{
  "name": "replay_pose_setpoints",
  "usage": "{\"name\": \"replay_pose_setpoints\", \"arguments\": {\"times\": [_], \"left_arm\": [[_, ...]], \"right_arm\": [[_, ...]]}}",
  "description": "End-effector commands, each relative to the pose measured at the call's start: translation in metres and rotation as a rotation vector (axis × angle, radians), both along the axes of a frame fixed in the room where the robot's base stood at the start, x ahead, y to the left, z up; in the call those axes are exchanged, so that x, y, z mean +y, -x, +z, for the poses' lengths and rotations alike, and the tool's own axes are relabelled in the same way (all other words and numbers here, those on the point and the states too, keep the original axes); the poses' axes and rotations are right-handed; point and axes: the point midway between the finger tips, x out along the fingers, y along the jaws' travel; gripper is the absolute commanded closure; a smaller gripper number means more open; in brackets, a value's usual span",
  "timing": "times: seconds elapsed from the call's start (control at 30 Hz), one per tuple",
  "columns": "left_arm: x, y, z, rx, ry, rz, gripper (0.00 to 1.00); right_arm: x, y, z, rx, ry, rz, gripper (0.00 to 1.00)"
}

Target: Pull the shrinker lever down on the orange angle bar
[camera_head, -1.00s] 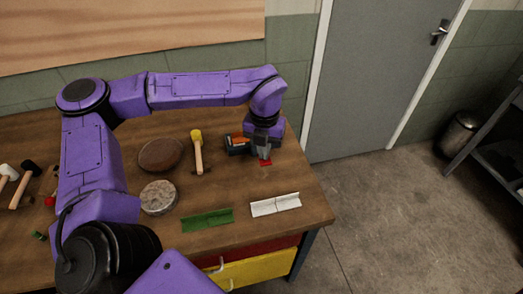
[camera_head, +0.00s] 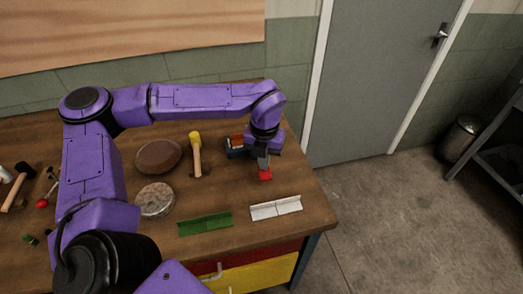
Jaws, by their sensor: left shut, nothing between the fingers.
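The shrinker (camera_head: 235,150) is a small dark machine near the back right of the wooden bench. An orange piece, apparently the angle bar (camera_head: 237,139), sits in its top, partly hidden by my arm. My left gripper (camera_head: 264,166) points down just right of the shrinker, with its fingers shut and nothing between them. A red block-like piece (camera_head: 265,175), apparently the lever's grip, is right under the fingertips. I cannot tell whether they touch it. The rest of the lever is hidden behind the gripper. My right gripper is not in view.
A yellow-headed mallet (camera_head: 197,155), a brown round pad (camera_head: 158,156) and a grey round block (camera_head: 155,199) lie left of the shrinker. A green angle bar (camera_head: 205,223) and a white one (camera_head: 275,208) lie in front. The bench's right edge (camera_head: 318,196) is close.

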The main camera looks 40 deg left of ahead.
Motion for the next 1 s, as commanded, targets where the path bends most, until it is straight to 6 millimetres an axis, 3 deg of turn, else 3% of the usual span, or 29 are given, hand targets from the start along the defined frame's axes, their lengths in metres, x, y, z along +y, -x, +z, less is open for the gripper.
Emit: {"name": "replay_pose_setpoints", "arguments": {"times": [1.0], "left_arm": [[0.000,0.000,0.095,0.000,0.000,0.001,1.00]], "right_arm": [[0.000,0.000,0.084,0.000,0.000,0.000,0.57]]}}
